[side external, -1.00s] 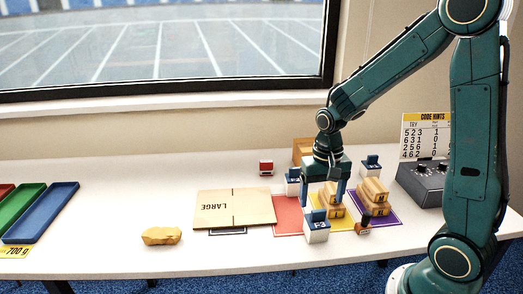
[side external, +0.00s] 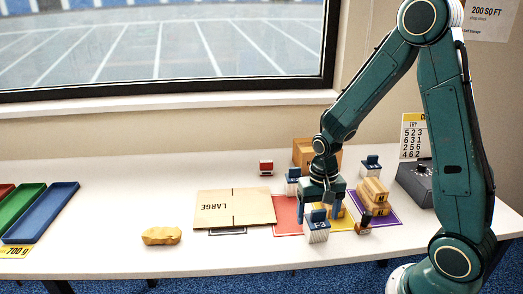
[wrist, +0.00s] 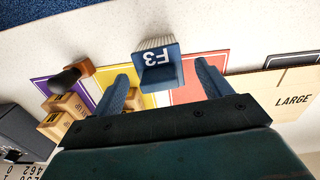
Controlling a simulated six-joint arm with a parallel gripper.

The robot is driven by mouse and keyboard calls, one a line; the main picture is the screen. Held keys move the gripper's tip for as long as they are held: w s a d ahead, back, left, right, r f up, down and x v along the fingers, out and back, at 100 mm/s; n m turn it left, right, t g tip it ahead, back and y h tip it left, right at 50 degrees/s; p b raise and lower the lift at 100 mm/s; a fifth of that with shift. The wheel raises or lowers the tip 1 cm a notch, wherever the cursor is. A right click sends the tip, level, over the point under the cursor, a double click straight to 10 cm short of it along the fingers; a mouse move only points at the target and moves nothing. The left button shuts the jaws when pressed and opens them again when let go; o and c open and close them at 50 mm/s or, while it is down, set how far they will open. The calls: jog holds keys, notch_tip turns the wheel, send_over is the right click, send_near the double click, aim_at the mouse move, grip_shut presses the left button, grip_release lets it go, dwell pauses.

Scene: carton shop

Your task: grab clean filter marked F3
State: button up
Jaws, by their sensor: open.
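The filter marked F3 (wrist: 157,66), a small block with a blue face and pale pleats, appears in the wrist view just beyond and between my fingertips. In the side view I take it to be the front white and blue filter (side external: 317,227), near the table's front edge by the red and yellow mats. My gripper (side external: 322,212) is open, fingers pointing down, low behind that filter. It also shows in the wrist view (wrist: 163,78), with nothing held. Two other blue and white filters stand behind, one to the left (side external: 293,182) and one to the right (side external: 370,166).
Stacked small cartons (side external: 373,193) sit on the purple mat (side external: 392,213), beside a dark-handled stamp (side external: 364,224). A flat carton marked LARGE (side external: 234,208) lies left. A dark control box (side external: 420,185) stands right. The table's left middle is mostly clear.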

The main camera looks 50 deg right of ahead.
jog(key=shift+f, duration=1)
jog(key=c, duration=1.1)
